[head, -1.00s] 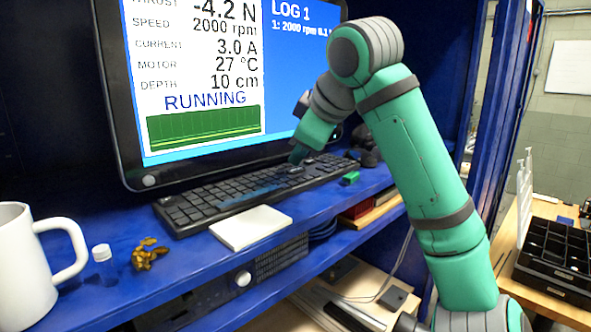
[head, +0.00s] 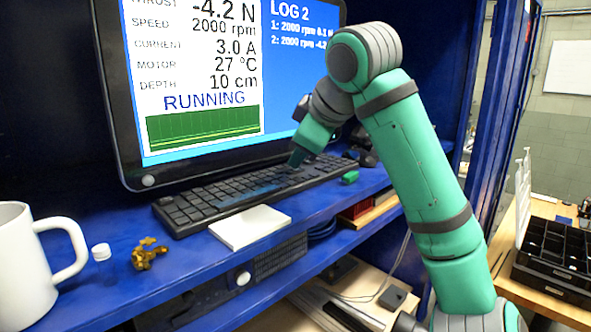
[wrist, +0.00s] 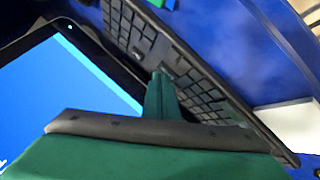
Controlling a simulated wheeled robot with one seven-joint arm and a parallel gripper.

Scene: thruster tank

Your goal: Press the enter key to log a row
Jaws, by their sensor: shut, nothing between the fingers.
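The black keyboard (head: 200,202) lies on the blue shelf in front of the monitor (head: 122,125). My gripper (head: 296,160) is shut and empty, pointing down at the right part of the keyboard. In the wrist view the gripper (wrist: 160,78) has its tips at the keyboard (wrist: 190,68), on or just over a key. The key under the tips is hidden, so I cannot tell whether it is pressed. The screen reads RUNNING, -4.2 N, 2000 rpm, and LOG 2 with two rows listed.
A white pad (head: 248,228) lies in front of the keyboard. A small green block (head: 350,177) sits by its right end. A white mug (head: 25,265), a small vial (head: 104,262) and a brass-coloured piece (head: 147,254) stand at left. A dark object (head: 366,155) is behind the gripper.

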